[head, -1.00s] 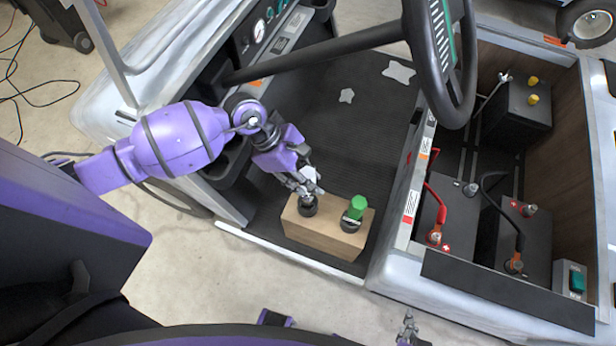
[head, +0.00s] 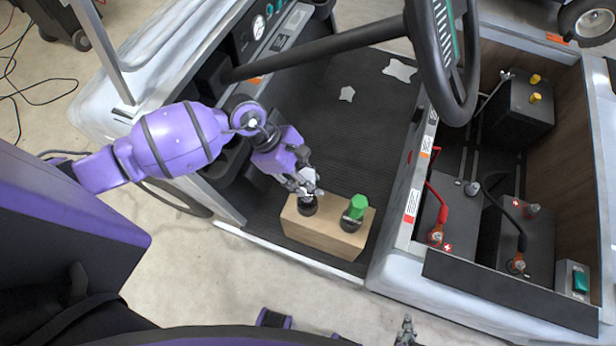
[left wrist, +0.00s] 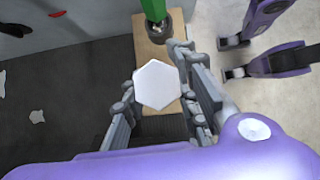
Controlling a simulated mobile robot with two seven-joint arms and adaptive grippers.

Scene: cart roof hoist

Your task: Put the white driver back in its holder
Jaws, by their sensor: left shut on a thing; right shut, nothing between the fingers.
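The white driver (left wrist: 157,85) shows in the left wrist view as a pale hexagonal end between my left fingers. My left gripper (head: 306,188) is shut on it, over the left end of the wooden holder block (head: 322,232). The black cup (head: 307,208) of the holder is directly below the fingers in the head view. The driver's lower part is hidden, so I cannot tell how deep it sits in the cup. My right gripper (head: 406,332) is shut and empty at the bottom edge of the head view, away from the holder.
A green driver (head: 357,207) stands in the holder's other black cup (head: 350,224). The block rests on the cart's dark floor mat (head: 350,125). The steering wheel (head: 440,60) and its column are beyond. Batteries with red and black cables (head: 437,205) are at the right.

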